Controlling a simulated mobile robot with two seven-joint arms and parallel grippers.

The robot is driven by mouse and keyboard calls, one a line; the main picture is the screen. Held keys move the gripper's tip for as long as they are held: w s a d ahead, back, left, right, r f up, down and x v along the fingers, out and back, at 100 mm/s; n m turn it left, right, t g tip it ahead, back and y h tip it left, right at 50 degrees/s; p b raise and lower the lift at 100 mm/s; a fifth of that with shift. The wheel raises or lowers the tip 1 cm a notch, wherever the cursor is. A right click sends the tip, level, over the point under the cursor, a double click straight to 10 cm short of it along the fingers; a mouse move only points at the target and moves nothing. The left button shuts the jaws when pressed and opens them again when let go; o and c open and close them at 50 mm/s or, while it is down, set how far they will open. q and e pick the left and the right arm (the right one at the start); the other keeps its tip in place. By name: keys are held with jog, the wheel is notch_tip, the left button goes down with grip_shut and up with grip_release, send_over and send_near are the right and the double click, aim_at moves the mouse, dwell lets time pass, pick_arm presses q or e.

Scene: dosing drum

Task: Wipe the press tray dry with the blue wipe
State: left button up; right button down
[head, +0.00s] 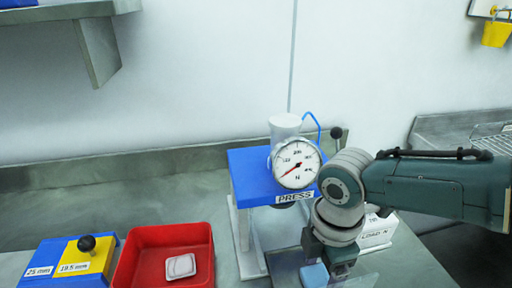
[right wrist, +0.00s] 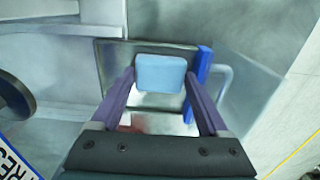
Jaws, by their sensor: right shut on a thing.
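The blue wipe (right wrist: 161,72) is a light blue pad held between the fingertips of my right gripper (right wrist: 160,84). In the head view the wipe (head: 314,275) shows just below my right gripper (head: 325,262), at the bottom edge. The press tray (right wrist: 112,62) is a shiny grey metal plate under the wipe in the right wrist view. I cannot tell whether the wipe touches it. A reddish patch shows on the tray's near part. In the head view the tray (head: 283,262) is mostly hidden by my right arm and the frame edge. My left gripper is out of view.
The blue press (head: 250,180) with a round dial gauge (head: 297,164) stands right behind my gripper. A white labelled block (head: 376,232) is to its right. A red bin (head: 140,262) holding a pale pad and a blue-yellow box (head: 75,262) with a black knob stand left.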

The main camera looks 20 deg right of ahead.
jog(key=shift+w+a, duration=0.2)
jog(key=shift+a, duration=0.75)
jog(key=shift+w+a, duration=0.2)
jog(key=shift+a, duration=0.75)
jog(key=shift+d+r, duration=0.1)
jog(key=shift+s+d+r+p, duration=0.1)
jog(key=shift+d+r+p, duration=0.25)
jog(key=shift+s+d+r+p, duration=0.1)
jog(key=shift+d+r+p, duration=0.2)
jog(key=shift+d, duration=0.2)
notch_tip(320, 180, up, 16)
jog(key=w+p, duration=0.2)
jog(key=p, duration=1.2)
jog(key=shift+d, duration=0.25)
